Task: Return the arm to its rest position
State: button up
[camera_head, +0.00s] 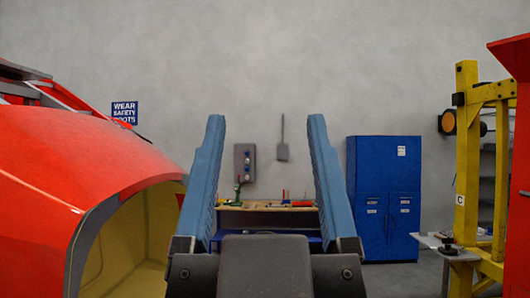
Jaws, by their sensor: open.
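My gripper (266,130) is at the bottom middle of the head view. Its two blue fingers stand upright and wide apart, with nothing between them but the room behind. The dark grey gripper body (265,265) shows below the fingers. The rest of my arm is hidden.
A red nosecone (90,160) with a yellowish inside fills the left. A yellow frame (467,150) and a red part (515,60) stand at the right. A workbench (265,208) with tools and a blue cabinet (388,185) stand by the grey back wall.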

notch_tip(320, 180, down, 12)
jog(key=b, duration=1.1)
jog(key=shift+b, duration=0.3)
